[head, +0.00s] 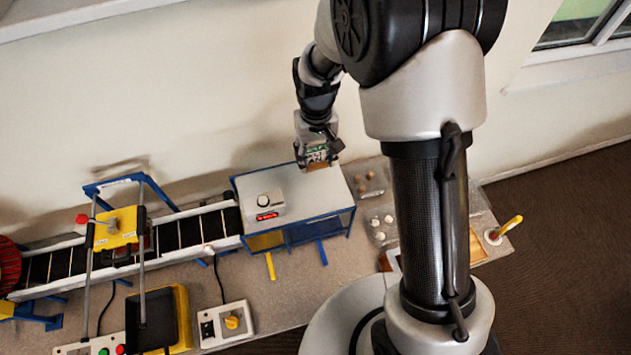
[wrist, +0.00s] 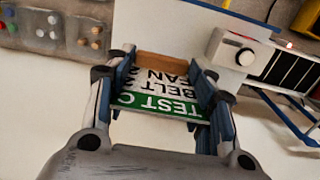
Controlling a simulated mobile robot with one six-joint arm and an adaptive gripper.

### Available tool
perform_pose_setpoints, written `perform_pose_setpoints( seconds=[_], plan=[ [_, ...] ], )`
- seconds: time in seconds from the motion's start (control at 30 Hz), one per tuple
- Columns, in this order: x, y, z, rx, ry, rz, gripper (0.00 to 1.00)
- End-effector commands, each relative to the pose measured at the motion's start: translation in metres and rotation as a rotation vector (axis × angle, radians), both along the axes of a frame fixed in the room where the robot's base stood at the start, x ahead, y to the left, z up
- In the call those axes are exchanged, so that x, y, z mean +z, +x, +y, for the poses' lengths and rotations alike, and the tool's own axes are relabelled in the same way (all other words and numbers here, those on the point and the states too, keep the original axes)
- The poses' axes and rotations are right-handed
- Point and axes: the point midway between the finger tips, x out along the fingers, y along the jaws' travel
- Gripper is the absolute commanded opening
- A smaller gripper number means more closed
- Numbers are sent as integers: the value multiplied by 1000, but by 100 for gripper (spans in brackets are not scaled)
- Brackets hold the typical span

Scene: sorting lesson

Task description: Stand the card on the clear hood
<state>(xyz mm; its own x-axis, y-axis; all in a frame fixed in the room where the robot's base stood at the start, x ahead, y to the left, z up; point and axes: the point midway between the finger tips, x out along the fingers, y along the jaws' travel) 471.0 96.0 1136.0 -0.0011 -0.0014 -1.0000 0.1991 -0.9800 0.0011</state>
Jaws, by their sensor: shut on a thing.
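In the head view the card (head: 316,153) is small and partly hidden by my gripper (head: 320,158). The hood (head: 325,195) has a pale flat top and a blue frame; its top also shows in the wrist view (wrist: 185,35). The card is at the hood's back edge; I cannot tell whether they touch.
A grey box with a dial (head: 264,201) and red display stands on the hood's left part. A conveyor belt (head: 180,235) runs to the left. Clear trays with small pieces (head: 375,215) lie to the right. The hood top's right part is bare.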

Motion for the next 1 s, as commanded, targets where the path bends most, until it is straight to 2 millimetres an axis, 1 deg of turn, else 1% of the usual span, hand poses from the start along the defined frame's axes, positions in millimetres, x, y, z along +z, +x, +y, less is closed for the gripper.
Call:
perform_pose_setpoints(
  seconds=[0.03, 0.1, 0.2, 0.3, 0.4, 0.57, 0.83, 1.0],
  plan=[
    [-17, -1, 0, 0, -1, 5, 31],
    [-36, -1, 0, 0, -1, 5, 31],
    [-61, -1, 0, 0, -1, 4, 31],
    [-81, 0, 0, 0, 0, 2, 31],
    [-93, 1, 0, -1, 0, -1, 31],
    [-102, 1, 0, 0, 0, -1, 31],
    [-139, 0, 0, -1, 0, 1, 31],
    [-140, 1, 0, -1, 1, -3, 31]
  ],
)
